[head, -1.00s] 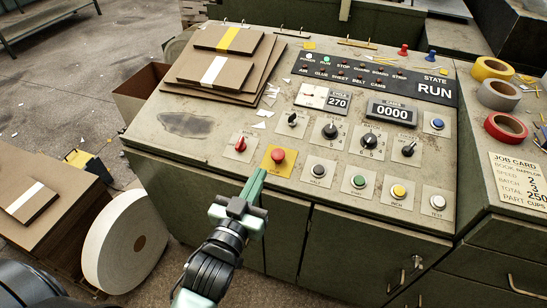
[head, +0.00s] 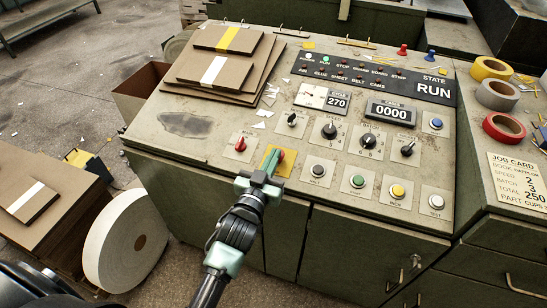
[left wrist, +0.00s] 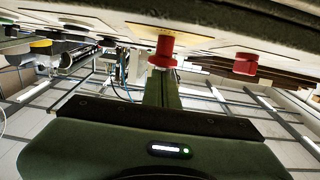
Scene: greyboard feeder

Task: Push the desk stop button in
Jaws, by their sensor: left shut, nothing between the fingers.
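The desk stop button is a red mushroom knob (head: 281,154) on a yellow plate (head: 287,170) on the sloping control desk. My left gripper (head: 270,161) is shut and empty. Its fingertips are at the button and cover part of it in the head view. In the left wrist view the red button (left wrist: 162,48) stands right at the tip of the closed left fingers (left wrist: 161,80). I cannot tell whether they touch it or how far in it is. My right gripper is not in view.
A red MAIN switch (head: 240,145) is left of the stop button, also in the left wrist view (left wrist: 245,64). A black button (head: 317,170) and a green one (head: 358,181) sit to the right. The desk display reads RUN (head: 434,91). Cardboard sheets (head: 215,75) lie behind.

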